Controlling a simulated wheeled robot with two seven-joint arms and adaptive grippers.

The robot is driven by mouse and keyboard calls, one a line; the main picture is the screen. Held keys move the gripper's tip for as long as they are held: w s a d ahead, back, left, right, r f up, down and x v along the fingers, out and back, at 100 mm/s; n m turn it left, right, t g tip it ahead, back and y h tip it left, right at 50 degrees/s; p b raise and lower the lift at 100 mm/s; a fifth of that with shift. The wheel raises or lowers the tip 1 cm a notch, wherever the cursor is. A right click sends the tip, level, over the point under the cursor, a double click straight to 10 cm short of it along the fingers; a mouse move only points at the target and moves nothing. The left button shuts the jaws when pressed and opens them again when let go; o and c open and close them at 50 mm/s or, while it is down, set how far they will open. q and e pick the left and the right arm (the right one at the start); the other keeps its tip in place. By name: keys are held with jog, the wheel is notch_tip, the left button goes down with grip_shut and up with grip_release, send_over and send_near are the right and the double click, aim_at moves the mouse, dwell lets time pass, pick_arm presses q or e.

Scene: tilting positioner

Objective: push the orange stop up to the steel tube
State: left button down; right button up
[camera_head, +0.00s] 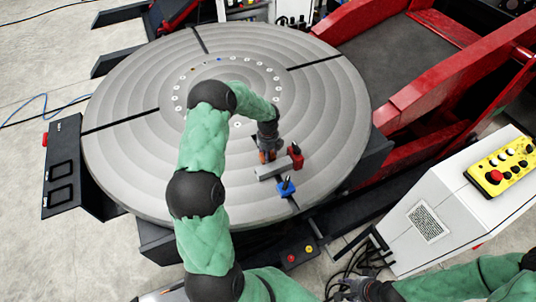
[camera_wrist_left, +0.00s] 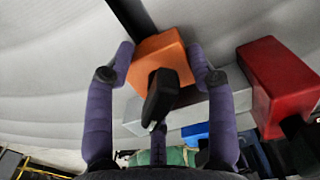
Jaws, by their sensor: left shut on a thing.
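The orange stop (camera_wrist_left: 160,60) has a black handle (camera_wrist_left: 161,96) and sits on the grey round table. My left gripper (camera_wrist_left: 163,63) has its purple fingers shut on opposite sides of the stop; the orange also shows below the arm in the head view (camera_head: 265,156). The steel tube (camera_head: 272,171), a light grey bar, lies right beside the orange stop; it also shows in the left wrist view (camera_wrist_left: 182,114). I cannot tell whether stop and tube touch. My right gripper (camera_head: 354,290) is low at the bottom edge, away from the table, its fingers unclear.
A red stop (camera_head: 296,155) stands at the tube's right end and a blue stop (camera_head: 286,187) on its near side. The round slotted table (camera_head: 130,150) is otherwise largely clear. A white cabinet (camera_head: 440,215) with a yellow control box (camera_head: 503,165) stands at right.

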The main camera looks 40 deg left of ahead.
pick_arm(q)
jog(key=shift+s+d, duration=0.15)
jog(key=shift+d, duration=0.1)
jog(key=shift+a, duration=0.25)
dwell(3.1)
jog(key=c, duration=0.5)
grip_release()
jog(key=shift+o, duration=0.8)
jog(key=shift+w+f, duration=0.1)
jog(key=shift+w, duration=0.1)
jog(key=shift+o, duration=1.2)
jog(key=shift+o, duration=0.5)
jog(key=shift+s, duration=0.1)
